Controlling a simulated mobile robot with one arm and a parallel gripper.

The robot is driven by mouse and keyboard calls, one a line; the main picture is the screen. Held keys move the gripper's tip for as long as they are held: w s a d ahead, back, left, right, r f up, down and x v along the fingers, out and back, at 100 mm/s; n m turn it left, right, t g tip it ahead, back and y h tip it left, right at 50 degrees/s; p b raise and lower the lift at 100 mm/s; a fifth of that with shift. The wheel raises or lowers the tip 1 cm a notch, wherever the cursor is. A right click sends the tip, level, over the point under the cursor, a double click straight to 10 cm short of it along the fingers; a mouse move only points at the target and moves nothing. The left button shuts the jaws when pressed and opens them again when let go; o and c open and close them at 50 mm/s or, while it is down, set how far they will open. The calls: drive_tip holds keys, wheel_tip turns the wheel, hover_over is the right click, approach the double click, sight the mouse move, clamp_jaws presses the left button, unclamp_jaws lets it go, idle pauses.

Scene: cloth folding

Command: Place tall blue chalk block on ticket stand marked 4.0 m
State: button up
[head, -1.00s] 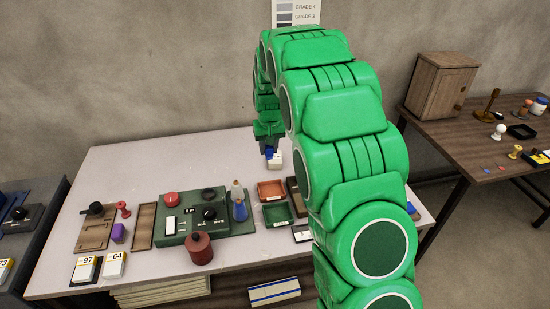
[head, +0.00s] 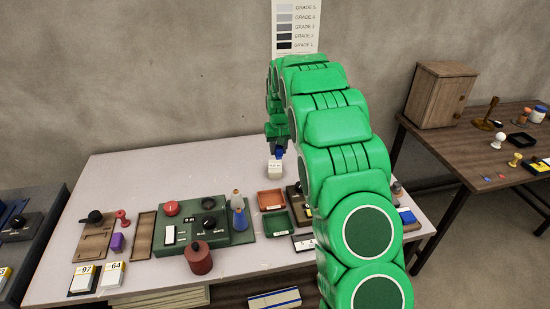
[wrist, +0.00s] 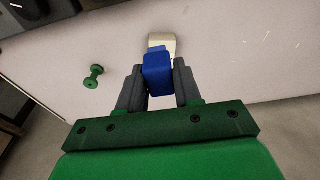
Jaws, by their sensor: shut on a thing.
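My gripper (wrist: 158,88) is shut on a tall blue block (wrist: 157,75), which stands between the two fingers in the wrist view. In the head view the blue block (head: 278,153) shows just below the fingers, at the far side of the pale table. A small white stand (head: 275,170) sits directly below it in the picture; in the wrist view a cream surface (wrist: 163,41) shows just past the block. I cannot tell whether block and stand touch. Marks on the stand's front are too small to read.
A green spool (wrist: 95,76) stands left of my gripper in the wrist view. Orange (head: 271,199) and green trays (head: 277,220), a green control box (head: 190,222) and a red-brown jar (head: 199,258) occupy the front. The table's back left (head: 150,170) is clear.

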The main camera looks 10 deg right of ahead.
drive_tip(key=w+f, duration=0.6)
drive_tip(key=shift+w+d, duration=0.2)
drive_tip(key=shift+w, duration=0.1)
drive_tip(key=shift+w+f, duration=0.35)
drive_tip(key=shift+f, duration=0.1)
drive_tip(key=shift+w+f, duration=0.1)
drive_tip(key=shift+f, duration=1.5)
drive_tip(key=shift+f, duration=0.1)
drive_tip(key=o, duration=1)
